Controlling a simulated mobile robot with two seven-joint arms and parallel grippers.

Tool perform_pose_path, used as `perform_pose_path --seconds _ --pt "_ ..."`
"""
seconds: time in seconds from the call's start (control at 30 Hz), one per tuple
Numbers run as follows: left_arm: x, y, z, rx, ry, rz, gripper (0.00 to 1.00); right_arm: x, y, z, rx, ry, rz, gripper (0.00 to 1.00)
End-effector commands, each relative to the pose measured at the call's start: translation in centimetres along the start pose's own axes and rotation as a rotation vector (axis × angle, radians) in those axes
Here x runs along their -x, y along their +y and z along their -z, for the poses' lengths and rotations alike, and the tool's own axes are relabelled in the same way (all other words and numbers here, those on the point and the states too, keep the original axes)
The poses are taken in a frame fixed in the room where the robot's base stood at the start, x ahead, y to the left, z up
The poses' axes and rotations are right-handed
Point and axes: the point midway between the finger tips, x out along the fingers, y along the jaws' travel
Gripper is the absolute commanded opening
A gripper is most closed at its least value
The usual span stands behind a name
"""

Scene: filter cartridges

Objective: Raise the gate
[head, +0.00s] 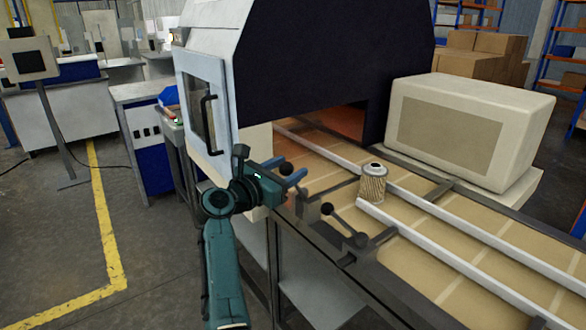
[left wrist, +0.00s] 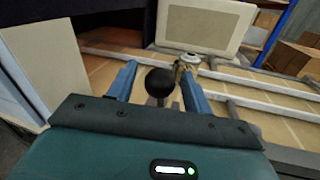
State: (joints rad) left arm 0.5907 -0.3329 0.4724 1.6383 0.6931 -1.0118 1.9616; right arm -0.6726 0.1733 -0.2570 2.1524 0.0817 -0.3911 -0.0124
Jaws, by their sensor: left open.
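My left gripper (head: 294,172) is open at the near edge of the conveyor, beside the machine housing, with two blue fingers pointing over the belt. In the left wrist view a black ball knob (left wrist: 160,82) on a short stalk shows between the fingers; touch cannot be told. In the head view a lever with a black knob (head: 327,209) slants from a dark mount on the near rail. A thin bar (head: 337,190) crosses the near part of the belt, perhaps the gate. A pleated filter cartridge (head: 373,184) stands upright by the bar's far end. My right gripper is out of view.
The conveyor (head: 466,210) carries pale guide rails (head: 460,250) and enters the dark-hooded housing (head: 310,60). A housing door (head: 206,105) with a black handle is left of the gripper. A large cream box (head: 460,130) stands beyond the belt.

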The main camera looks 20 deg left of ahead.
Motion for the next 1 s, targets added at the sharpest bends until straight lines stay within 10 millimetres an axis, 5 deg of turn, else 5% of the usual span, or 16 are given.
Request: perform_pose_path --seconds 0.27,0.87,1.0 --pt "0.04 0.05 -0.04 -0.001 0.0 -0.001 0.5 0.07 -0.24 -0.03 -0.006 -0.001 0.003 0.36" --pt "0.03 0.03 -0.02 -0.001 0.0 -0.001 0.02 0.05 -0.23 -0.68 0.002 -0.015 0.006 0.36" --pt "0.02 0.03 -0.03 0.0 0.0 -0.001 0.0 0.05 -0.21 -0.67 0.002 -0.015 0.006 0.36"
